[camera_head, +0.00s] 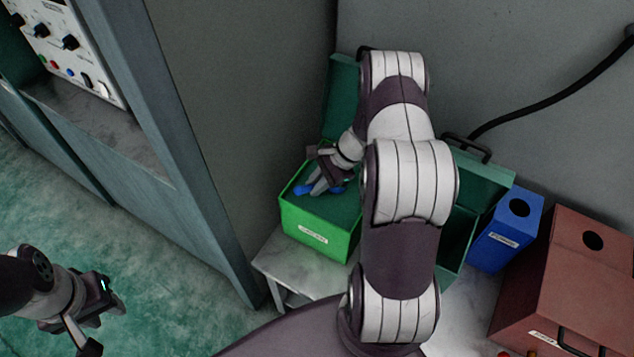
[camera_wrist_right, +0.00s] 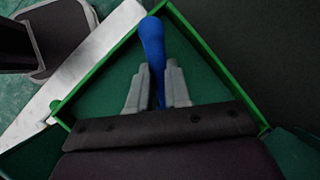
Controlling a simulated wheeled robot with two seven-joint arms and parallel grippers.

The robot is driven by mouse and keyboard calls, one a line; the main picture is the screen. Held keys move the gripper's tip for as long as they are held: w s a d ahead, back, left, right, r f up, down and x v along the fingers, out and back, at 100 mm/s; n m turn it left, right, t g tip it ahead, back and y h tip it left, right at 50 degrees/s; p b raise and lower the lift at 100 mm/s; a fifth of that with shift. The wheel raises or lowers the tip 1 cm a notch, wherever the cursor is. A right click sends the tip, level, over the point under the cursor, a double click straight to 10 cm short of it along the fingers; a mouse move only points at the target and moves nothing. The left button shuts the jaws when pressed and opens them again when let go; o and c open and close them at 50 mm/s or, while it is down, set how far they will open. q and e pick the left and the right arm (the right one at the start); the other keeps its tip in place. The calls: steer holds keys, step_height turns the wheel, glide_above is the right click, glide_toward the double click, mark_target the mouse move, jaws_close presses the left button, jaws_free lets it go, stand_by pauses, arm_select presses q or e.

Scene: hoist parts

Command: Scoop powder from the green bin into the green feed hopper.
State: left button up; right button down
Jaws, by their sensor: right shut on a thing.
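The bright green bin (camera_head: 312,238) stands on a pale table with its top open. Flat green stuff lies inside it, seen in the wrist view (camera_wrist_right: 108,82); I cannot tell its depth. My right gripper (camera_head: 326,187) reaches down into the bin and is shut on a blue scoop (camera_head: 304,189). In the wrist view the scoop (camera_wrist_right: 153,42) sticks out from between the fingers; its far part is hidden. A dark green box (camera_head: 488,176) with a black handle, perhaps the feed hopper, is partly hidden behind my right arm. My left gripper (camera_head: 100,318) is open and empty at lower left.
A blue box (camera_head: 510,225) and a large red-brown box (camera_head: 572,275), each with a round hole on top, stand at right. A grey wall and cabinet (camera_head: 205,150) close in the bin's left and back. A control panel (camera_head: 65,45) is at upper left.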

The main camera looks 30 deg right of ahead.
steer(key=shift+r, duration=0.1)
stand_by(0.4)
step_height(320, 180, up, 7)
steer(key=p, duration=0.6)
steer(key=shift+a, duration=0.1)
